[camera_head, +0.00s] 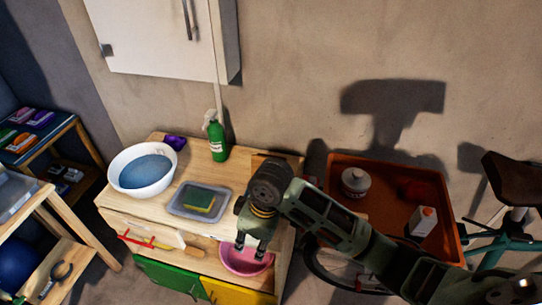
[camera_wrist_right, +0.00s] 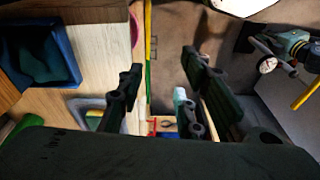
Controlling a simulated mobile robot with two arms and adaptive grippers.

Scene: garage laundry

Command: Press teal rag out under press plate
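My right gripper (camera_head: 254,247) points down over the front right of the wooden cabinet, above or beside a pink basin (camera_head: 244,266). In the right wrist view its two fingers (camera_wrist_right: 160,82) stand apart, with nothing clearly held between them. A dark teal mass (camera_wrist_right: 45,50), possibly the rag, lies in a blue-walled container (camera_wrist_right: 75,62) left of the fingers. I cannot pick out this container in the head view. No press plate is clearly identifiable; my right arm hides part of the cabinet top. My left gripper is out of view.
The cabinet top (camera_head: 182,160) holds a white bowl (camera_head: 114,174) of blue water, a grey tray (camera_head: 176,207) with a sponge (camera_head: 198,199), and a green spray bottle (camera_head: 218,142). An orange tray (camera_head: 385,177) stands right, near a bicycle (camera_head: 510,215). Shelves stand left.

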